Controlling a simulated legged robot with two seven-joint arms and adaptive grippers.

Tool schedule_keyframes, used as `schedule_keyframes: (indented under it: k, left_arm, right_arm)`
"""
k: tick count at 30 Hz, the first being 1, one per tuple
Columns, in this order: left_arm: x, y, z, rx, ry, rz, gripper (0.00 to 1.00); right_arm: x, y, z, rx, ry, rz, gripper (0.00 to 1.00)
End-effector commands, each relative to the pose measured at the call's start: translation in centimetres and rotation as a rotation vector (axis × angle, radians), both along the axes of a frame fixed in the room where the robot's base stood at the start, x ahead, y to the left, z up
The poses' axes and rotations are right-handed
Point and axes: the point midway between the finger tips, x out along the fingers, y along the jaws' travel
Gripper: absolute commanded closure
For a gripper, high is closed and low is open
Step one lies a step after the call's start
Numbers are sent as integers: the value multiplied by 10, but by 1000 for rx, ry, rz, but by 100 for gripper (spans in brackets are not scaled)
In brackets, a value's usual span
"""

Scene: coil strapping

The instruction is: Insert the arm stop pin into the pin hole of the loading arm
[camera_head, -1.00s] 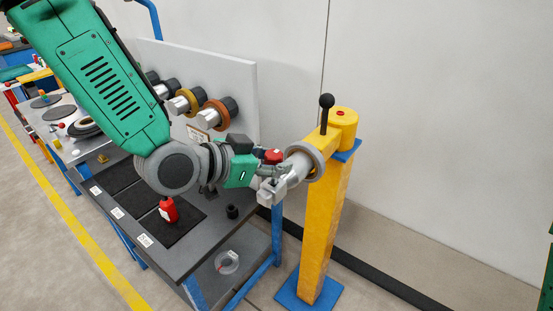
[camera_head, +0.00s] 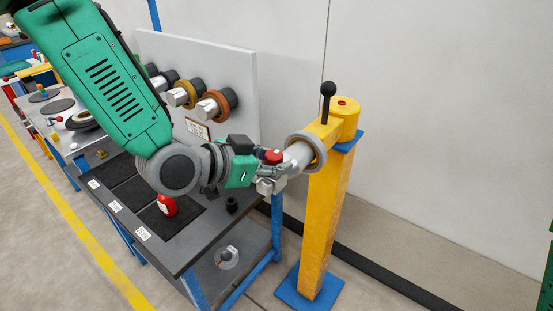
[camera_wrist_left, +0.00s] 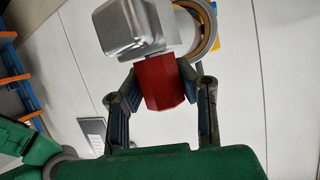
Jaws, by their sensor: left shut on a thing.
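The yellow loading-arm post (camera_head: 327,215) stands right of the table, and its grey metal arm (camera_head: 299,154) points left toward me, ending in a squarish metal block (camera_head: 268,187). My left gripper (camera_head: 273,171) is at this arm end. In the left wrist view it is shut (camera_wrist_left: 163,95) on a red, faceted pin head (camera_wrist_left: 161,82); the red top also shows in the head view (camera_head: 273,157). The metal block (camera_wrist_left: 137,27) lies just beyond the red head. The pin's shank and the pin hole are hidden, so I cannot tell whether they meet. My right gripper is out of view.
A grey ring (camera_head: 318,147) encircles the arm by the post. A black-knobbed lever (camera_head: 328,89) rises beside the post top. Coils (camera_head: 216,103) hang on the upright panel.

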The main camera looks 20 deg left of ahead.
Motion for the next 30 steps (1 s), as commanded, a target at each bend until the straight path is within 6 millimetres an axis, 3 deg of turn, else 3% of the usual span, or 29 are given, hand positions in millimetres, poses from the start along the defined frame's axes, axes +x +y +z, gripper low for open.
schedule_keyframes:
  k: [1, 2, 3, 4, 16, 30]
  left_arm:
    - [0, 0, -3, 0, 0, 0, 100]
    - [0, 0, -3, 0, 0, 0, 72]
    - [0, 0, -2, 0, -1, 0, 58]
    - [0, 0, -1, 0, -1, 0, 51]
    - [1, 0, 5, 0, -3, -1, 51]
    - [2, 0, 84, -1, -4, -1, 51]
  right_arm:
    - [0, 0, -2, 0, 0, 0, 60]
    - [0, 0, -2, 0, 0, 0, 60]
    - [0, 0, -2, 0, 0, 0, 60]
    - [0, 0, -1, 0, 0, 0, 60]
    - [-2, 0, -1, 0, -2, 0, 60]
    - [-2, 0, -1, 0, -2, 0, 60]
